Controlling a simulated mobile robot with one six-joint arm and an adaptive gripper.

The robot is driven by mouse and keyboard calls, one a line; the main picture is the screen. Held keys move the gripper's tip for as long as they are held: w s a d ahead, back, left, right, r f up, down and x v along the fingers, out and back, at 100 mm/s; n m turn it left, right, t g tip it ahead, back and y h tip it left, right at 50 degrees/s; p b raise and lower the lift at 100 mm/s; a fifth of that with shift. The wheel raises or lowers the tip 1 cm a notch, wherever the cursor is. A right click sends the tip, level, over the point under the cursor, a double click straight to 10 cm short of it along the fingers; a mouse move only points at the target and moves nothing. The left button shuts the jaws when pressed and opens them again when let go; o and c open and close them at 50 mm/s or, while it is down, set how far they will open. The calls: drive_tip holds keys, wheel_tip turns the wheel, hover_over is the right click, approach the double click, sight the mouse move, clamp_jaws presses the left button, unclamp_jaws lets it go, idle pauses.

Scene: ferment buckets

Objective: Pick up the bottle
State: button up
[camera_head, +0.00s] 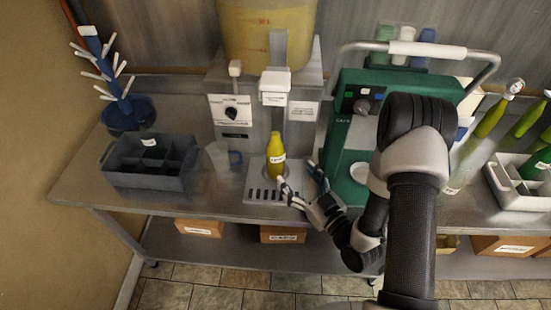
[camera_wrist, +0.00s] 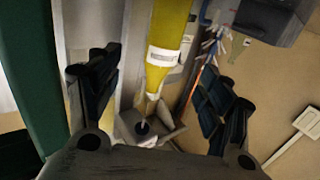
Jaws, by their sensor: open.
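The bottle (camera_head: 276,152) is yellow with a white label low on its body. It stands upright on the slotted drip tray of the filling machine in the head view. In the wrist view the bottle (camera_wrist: 172,32) appears between my fingers, beyond them, its neck pointing down in the picture. My gripper (camera_head: 298,177) is open and empty, just right of and in front of the bottle's lower part. In the wrist view my gripper (camera_wrist: 155,88) has fingers spread on both sides of the bottle. I cannot tell the exact gap to it.
The filling machine (camera_head: 237,116) stands close behind the bottle. A clear jug (camera_head: 219,157) and a dark divided crate (camera_head: 120,172) are to the left, with a blue bottle rack (camera_head: 125,116) behind. A green machine (camera_head: 345,135) is to the right, near my arm.

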sight(282, 159)
drive_tip(key=x, duration=0.6)
drive_tip(key=shift+w, duration=0.1)
drive_tip(key=b+x, duration=0.1)
drive_tip(key=x, duration=0.4)
drive_tip(key=shift+a, duration=0.25)
drive_tip(key=shift+c, duration=0.4)
clamp_jaws()
drive_tip(key=shift+r, duration=0.1)
